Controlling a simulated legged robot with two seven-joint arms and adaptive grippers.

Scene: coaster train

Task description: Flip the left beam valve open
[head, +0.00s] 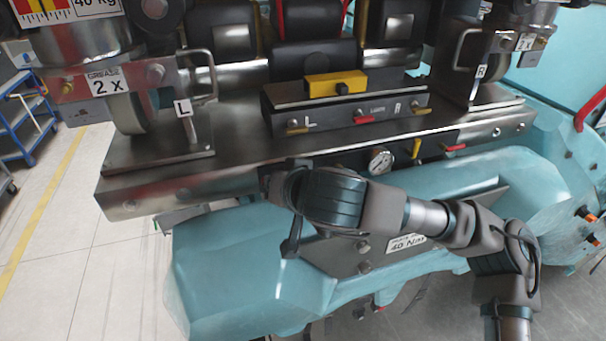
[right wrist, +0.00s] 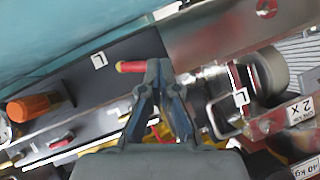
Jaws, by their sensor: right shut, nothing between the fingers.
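The left beam valve's red lever (right wrist: 130,66) shows in the right wrist view, beside a white L label (right wrist: 98,60) on the dark panel of the beam. It lies roughly along the panel. My right gripper (right wrist: 160,68) is shut and empty, its fingertips right at one end of the lever; I cannot tell whether they touch. In the head view my right gripper (head: 275,186) is at the front edge of the steel beam (head: 150,190), left of the gauge, and my arm hides the left valve there. My left gripper is not in view.
A pressure gauge (head: 380,160), a yellow lever (head: 416,148) and a red lever (head: 455,148) sit along the beam's front. A valve block (head: 345,110) with small levers stands above. Teal bodywork (head: 230,265) lies below. A blue cart (head: 25,110) stands far left.

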